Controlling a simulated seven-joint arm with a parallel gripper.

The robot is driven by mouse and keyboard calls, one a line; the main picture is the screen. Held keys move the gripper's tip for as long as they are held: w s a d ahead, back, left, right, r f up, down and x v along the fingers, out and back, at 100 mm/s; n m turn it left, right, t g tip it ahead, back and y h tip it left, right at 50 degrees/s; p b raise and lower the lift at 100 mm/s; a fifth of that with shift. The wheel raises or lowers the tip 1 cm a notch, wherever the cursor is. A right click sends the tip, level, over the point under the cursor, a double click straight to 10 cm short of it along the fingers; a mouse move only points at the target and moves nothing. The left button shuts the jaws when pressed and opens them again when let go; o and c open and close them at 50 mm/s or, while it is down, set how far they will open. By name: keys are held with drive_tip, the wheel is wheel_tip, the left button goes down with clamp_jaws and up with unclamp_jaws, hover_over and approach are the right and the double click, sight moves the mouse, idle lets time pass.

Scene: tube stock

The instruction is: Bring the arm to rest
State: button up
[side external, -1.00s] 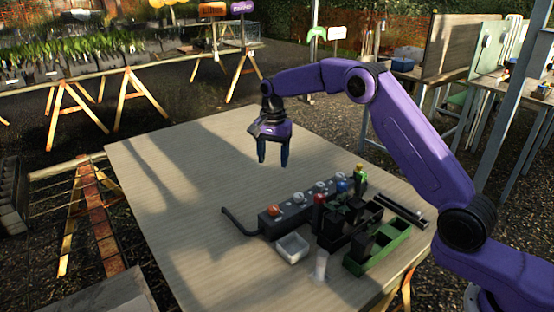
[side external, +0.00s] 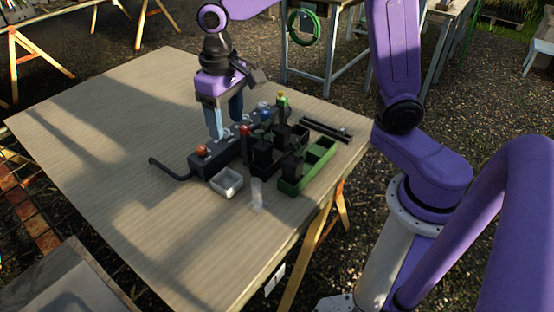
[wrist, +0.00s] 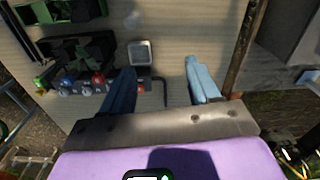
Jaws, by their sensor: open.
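My gripper (side external: 227,128) hangs fingers down over the table (side external: 120,130), in the side external view close to the dark bar with round knobs (side external: 204,168). Its two blue fingers are apart with nothing between them. In the wrist view my gripper (wrist: 160,66) also shows open and empty, with bare tabletop and the small white dish (wrist: 140,53) beyond the fingertips. The fingers partly cover the bar in the side external view. I cannot tell the exact height of the fingertips above it.
Beside the bar stand a white dish (side external: 227,182), a clear cylinder (side external: 257,195), black holders (side external: 263,157) and a green tray (side external: 290,186). Red, blue and yellow tops rise among them. Dark rods (side external: 326,130) lie at the right. The table's left part is clear.

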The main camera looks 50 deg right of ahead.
drive_tip(key=s+d+f+n, duration=0.1)
drive_tip(key=s+d+n, duration=0.3)
drive_tip(key=s, duration=0.7)
drive_tip(key=s+d+f+n, duration=0.1)
drive_tip(key=s+d+n, duration=0.4)
drive_tip(key=s, duration=0.7)
drive_tip(key=shift+s+d+n, duration=0.2)
drive_tip(key=shift+d+n, duration=0.05)
drive_tip(key=shift+n, duration=0.75)
drive_tip(key=shift+f, duration=0.1)
